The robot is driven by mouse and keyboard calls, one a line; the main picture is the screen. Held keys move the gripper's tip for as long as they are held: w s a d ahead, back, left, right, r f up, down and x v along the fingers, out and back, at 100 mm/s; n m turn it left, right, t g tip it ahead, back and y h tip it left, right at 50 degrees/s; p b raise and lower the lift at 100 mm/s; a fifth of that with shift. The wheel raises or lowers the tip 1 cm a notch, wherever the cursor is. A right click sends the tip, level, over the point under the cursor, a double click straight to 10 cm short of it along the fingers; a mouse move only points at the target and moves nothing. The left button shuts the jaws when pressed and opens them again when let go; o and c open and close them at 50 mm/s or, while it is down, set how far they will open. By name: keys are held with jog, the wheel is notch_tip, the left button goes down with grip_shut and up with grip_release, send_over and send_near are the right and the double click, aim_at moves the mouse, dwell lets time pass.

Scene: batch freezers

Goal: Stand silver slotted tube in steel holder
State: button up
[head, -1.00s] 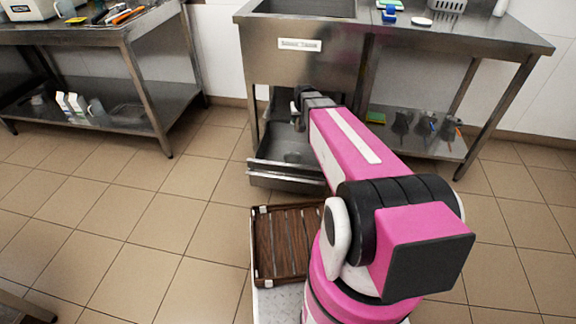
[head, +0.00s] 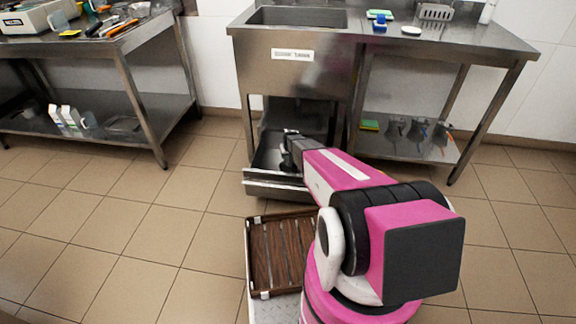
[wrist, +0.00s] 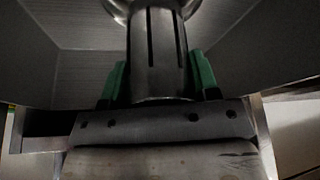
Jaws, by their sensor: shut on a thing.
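The silver slotted tube (wrist: 155,55) is in the wrist view, with dark slots along its side and a wider round end at the top edge. The green-padded fingers of my gripper (wrist: 158,82) stand on both sides of the tube, shut on it. In the head view my gripper (head: 288,148) is low over the pulled-out steel drawer under the sink. The tube is too small and dark to make out there. A grey slotted steel holder (head: 436,13) stands on the counter at the upper right; I cannot tell if it is the task's holder.
The open drawer (head: 272,190) has steel walls close around my gripper. A brown slatted crate (head: 280,252) is beside my arm's base. The steel sink counter (head: 430,36) and a left table (head: 110,48) carry small items. The tiled floor at left is clear.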

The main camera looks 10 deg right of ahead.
jog(key=shift+f, duration=3.1)
jog(key=shift+f, duration=0.3)
jog(key=o, duration=1)
jog(key=shift+o, duration=0.2)
jog(key=shift+r, duration=0.1)
jog(key=shift+r, duration=0.25)
jog(key=s+v, duration=0.1)
jog(key=v, duration=1.4)
jog(key=s+r+g, duration=0.2)
jog(key=s+r, duration=1)
jog(key=s, duration=0.3)
jog(key=s+r+m+g, duration=0.1)
jog(key=s+r+g, duration=0.1)
jog(key=s+r, duration=1)
jog(key=s, duration=0.4)
jog(key=shift+a+g, duration=0.2)
jog(key=shift+g, duration=0.1)
